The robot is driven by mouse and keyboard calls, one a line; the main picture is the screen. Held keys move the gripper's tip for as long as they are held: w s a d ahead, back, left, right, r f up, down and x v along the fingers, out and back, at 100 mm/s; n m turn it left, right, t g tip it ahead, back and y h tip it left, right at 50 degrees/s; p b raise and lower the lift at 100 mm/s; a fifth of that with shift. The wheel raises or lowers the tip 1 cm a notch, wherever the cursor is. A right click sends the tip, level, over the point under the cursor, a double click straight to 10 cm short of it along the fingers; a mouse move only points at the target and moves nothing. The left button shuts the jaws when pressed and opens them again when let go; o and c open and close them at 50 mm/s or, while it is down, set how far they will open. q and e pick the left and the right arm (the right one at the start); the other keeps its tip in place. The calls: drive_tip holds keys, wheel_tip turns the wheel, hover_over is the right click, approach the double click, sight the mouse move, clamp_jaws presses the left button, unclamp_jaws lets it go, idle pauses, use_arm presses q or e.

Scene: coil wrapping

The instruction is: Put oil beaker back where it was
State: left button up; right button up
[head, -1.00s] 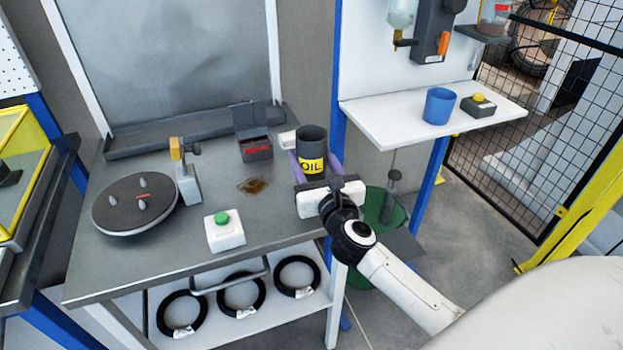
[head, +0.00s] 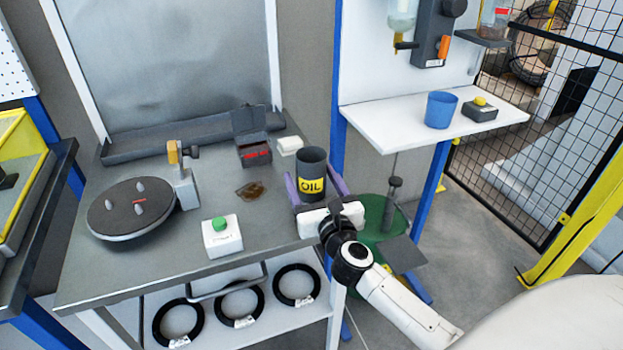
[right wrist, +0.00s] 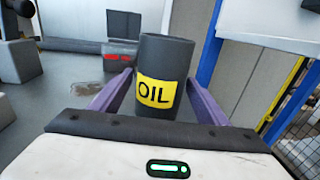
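The oil beaker (head: 312,170), dark grey with a yellow OIL label, stands upright near the right edge of the grey workbench (head: 180,260). My right gripper (head: 311,174) is open, with its purple fingers on either side of the beaker. In the right wrist view, the beaker (right wrist: 163,60) stands between the fingers with a visible gap on each side. The beaker's lower part is partly hidden by the gripper. My left gripper is not in view.
A brown oil stain (head: 250,190), dark open box (head: 253,150) and white block (head: 290,145) are left of the beaker. A green-button box (head: 222,236) and round turntable (head: 130,210) are further left. A blue cup (head: 440,110) stands on the white shelf (head: 380,128).

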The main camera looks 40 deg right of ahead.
drive_tip(key=shift+r, duration=0.3)
drive_tip(key=v, duration=1)
drive_tip(key=shift+s+a+f+b, duration=0.1)
drive_tip(key=shift+s+f+b, duration=0.1)
drive_tip(key=shift+s+b, duration=0.15)
drive_tip(key=shift+s+a+r, duration=0.15)
drive_tip(key=shift+s+a, duration=0.05)
drive_tip(key=shift+s, duration=0.45)
